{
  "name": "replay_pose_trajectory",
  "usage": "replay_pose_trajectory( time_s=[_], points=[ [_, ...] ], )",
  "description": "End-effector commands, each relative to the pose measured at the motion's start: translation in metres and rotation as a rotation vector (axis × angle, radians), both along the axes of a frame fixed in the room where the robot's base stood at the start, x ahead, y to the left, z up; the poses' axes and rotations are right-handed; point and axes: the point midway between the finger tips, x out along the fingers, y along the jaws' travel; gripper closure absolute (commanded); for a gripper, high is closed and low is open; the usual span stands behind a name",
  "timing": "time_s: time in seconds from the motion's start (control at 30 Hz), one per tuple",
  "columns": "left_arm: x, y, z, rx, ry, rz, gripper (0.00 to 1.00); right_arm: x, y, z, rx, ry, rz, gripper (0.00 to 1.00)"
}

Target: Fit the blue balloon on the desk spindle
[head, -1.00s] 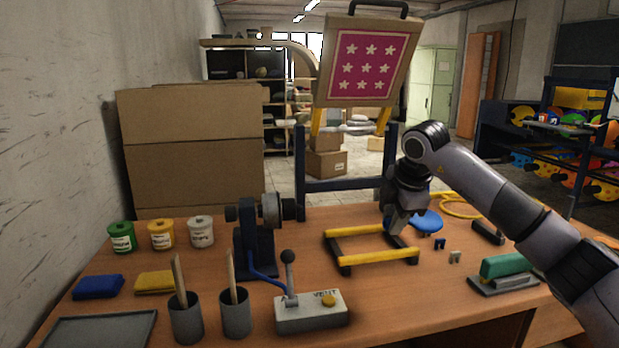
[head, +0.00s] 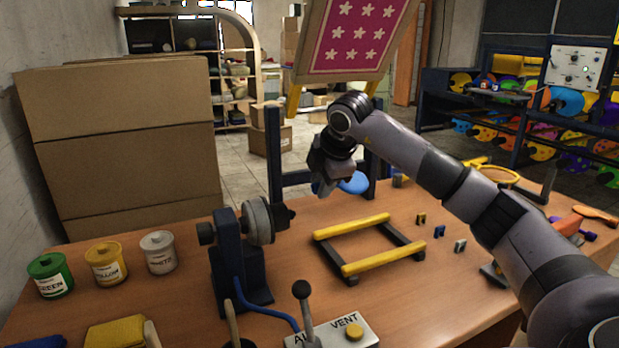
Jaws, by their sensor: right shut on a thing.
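The blue balloon (head: 355,183) is a flat blue disc in the head view. My right gripper (head: 323,186) is shut on it and holds it above the far part of the desk; the fingers partly hide its near edge. The desk spindle (head: 284,215) points right from a dark blue stand with a grey round collar (head: 259,220); a blue hose runs from the stand to the control box. The balloon is up and to the right of the spindle, apart from it. My left gripper is not in view.
A yellow-railed frame (head: 351,227) lies right of the spindle. A lever box (head: 352,334) stands in front. Paint pots (head: 50,277) are at the left. A framed star screen (head: 352,40) hangs over the desk's back. Small clips (head: 439,231) lie at the right.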

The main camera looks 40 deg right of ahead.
Motion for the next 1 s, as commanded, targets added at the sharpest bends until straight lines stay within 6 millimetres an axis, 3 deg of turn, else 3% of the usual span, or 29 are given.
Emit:
replay_pose_trajectory(
  time_s=[0.27, 0.7, 1.0],
  points=[
    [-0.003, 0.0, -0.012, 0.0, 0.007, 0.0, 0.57, 0.0, 0.001, -0.013, -0.001, 0.0, 0.0, 0.91],
    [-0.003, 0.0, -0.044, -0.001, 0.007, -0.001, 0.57, 0.001, 0.005, -0.056, -0.001, 0.0, 0.0, 0.91],
    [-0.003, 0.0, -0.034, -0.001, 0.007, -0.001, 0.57, 0.01, 0.032, -0.049, 0.0, -0.001, 0.001, 0.91]
  ],
)
